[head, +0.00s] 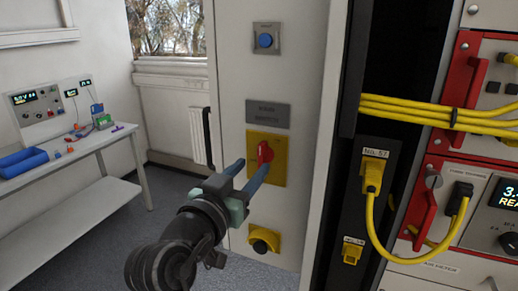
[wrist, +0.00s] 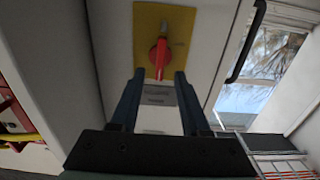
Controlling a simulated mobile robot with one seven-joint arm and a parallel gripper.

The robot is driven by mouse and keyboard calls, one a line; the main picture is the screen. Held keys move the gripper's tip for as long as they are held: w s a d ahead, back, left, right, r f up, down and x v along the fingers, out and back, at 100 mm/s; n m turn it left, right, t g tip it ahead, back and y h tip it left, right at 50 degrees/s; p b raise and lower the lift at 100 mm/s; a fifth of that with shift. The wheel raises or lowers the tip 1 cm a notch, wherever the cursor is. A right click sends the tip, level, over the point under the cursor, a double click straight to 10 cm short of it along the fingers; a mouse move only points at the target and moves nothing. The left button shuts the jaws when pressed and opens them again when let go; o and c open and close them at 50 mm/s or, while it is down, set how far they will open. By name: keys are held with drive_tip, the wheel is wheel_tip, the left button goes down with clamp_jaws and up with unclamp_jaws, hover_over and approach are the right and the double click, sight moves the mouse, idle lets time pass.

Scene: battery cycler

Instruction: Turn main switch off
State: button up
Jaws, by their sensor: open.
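The main switch is a red rotary handle (head: 265,153) on a yellow plate (head: 253,148), mounted on the pale cabinet panel below a grey label plate. In the wrist view, the red handle (wrist: 159,56) stands upright on its yellow plate (wrist: 180,40), with its lower end between my fingertips in the picture. My gripper (head: 251,165) is open and empty, pointing at the switch from the front. Its two blue fingers also show in the wrist view (wrist: 159,75). Whether the fingers touch the handle I cannot tell.
A blue button (head: 265,40) sits above the switch and a yellow-backed black knob (head: 264,241) below it. A rack with yellow cables (head: 410,112) stands at right. A white bench (head: 85,147) with instruments is at left. A black cabinet handle (head: 207,130) is nearby.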

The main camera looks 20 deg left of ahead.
sight(260, 158)
drive_tip(key=shift+w+d+p, duration=0.1)
drive_tip(key=shift+w+p, duration=0.55)
drive_tip(key=shift+w, duration=1.8)
clamp_jaws()
